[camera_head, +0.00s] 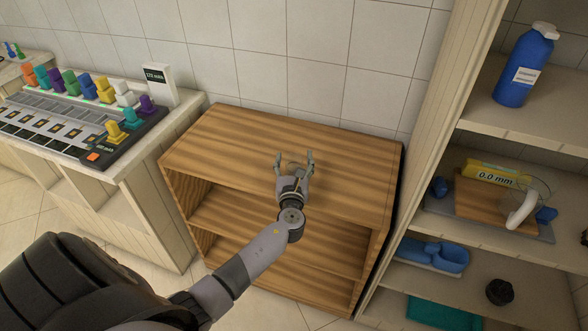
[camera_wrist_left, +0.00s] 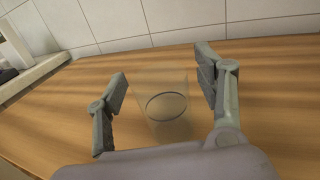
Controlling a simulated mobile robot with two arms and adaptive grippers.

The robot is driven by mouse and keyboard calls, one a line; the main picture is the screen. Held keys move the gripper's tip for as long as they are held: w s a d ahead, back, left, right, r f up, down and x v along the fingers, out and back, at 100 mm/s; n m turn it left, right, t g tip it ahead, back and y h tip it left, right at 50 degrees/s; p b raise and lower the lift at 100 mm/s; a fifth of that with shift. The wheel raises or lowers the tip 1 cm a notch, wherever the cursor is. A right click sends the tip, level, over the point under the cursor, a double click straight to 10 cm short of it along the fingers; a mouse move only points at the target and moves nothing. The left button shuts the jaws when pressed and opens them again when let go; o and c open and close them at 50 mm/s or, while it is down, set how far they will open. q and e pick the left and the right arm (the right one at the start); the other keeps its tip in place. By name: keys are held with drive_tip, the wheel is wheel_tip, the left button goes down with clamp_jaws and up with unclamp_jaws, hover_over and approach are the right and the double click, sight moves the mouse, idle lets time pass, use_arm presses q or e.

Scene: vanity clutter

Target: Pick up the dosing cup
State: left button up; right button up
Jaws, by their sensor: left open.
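The dosing cup (camera_wrist_left: 165,105) is a small clear, see-through cup with a dark ring near its base. In the left wrist view it stands on the wooden top between my open fingers, apart from both as far as I can see. My left gripper (camera_wrist_left: 162,88) is open around it. In the head view my left gripper (camera_head: 293,160) reaches over the wooden shelf unit's top (camera_head: 240,135); the cup is only faintly visible between the fingers there (camera_head: 294,168). My right gripper is not in view.
The rest of the wooden top is clear, with a tiled wall (camera_head: 300,60) behind it. A bench with colored knobs (camera_head: 70,88) stands at left.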

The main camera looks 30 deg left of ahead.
use_arm(q)
drive_tip(key=shift+c, duration=0.4)
drive_tip(key=c, duration=1.2)
drive_tip(key=shift+r, duration=0.1)
